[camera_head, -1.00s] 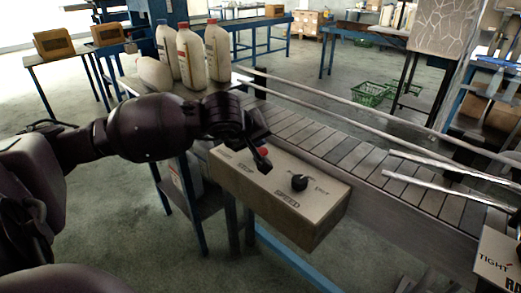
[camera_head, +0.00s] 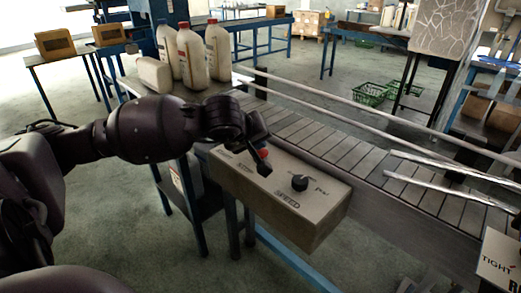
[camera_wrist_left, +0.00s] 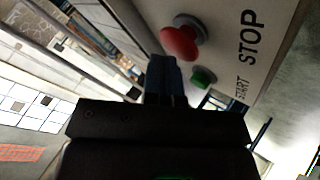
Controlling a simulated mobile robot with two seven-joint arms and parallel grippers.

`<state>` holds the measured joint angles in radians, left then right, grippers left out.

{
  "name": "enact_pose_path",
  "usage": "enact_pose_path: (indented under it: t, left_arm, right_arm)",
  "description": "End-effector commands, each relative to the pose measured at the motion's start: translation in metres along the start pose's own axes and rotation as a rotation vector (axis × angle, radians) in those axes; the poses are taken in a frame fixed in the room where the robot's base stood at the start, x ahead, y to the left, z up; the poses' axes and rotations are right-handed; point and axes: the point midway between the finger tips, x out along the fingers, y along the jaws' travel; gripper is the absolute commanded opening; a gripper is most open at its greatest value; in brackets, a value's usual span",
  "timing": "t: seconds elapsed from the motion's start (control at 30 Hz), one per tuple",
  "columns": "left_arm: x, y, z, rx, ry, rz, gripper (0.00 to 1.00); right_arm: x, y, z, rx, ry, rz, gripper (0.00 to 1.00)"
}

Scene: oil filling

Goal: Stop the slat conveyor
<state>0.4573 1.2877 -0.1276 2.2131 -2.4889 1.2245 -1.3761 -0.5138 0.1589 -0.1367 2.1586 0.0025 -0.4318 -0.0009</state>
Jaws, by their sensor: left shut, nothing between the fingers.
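The slat conveyor (camera_head: 335,147) runs from the middle toward the lower right. A beige control box (camera_head: 318,198) stands at its near side, with a black speed knob (camera_head: 299,183) on top. In the left wrist view the box carries a red STOP button (camera_wrist_left: 181,42) and a smaller green START button (camera_wrist_left: 204,78). My left gripper (camera_head: 262,163) is shut and empty over the left part of the box, beside the red button (camera_head: 264,153). In the wrist view its fingertips (camera_wrist_left: 167,66) are close to both buttons; I cannot tell whether they touch. My right gripper is not in view.
Several oil bottles (camera_head: 191,55) stand on a table left of the conveyor, one lying on its side. Metal guide rails (camera_head: 340,117) run along the conveyor. A white sign (camera_head: 497,262) is at the lower right. Green baskets (camera_head: 370,93) sit on the floor behind.

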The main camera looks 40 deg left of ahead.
Motion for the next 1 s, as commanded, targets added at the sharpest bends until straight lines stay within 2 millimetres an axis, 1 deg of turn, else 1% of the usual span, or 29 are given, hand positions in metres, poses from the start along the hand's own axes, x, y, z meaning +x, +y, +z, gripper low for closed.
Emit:
enact_pose_path:
  t: [0.57, 1.0]
  left_arm:
    - [0.002, -0.002, 0.002, 0.0, -0.001, -0.002, 0.0]
    - [-0.01, 0.007, -0.007, 0.0, 0.0, 0.0, 0.0]
  right_arm:
    - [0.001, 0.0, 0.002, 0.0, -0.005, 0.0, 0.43]
    - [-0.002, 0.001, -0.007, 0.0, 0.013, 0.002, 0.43]
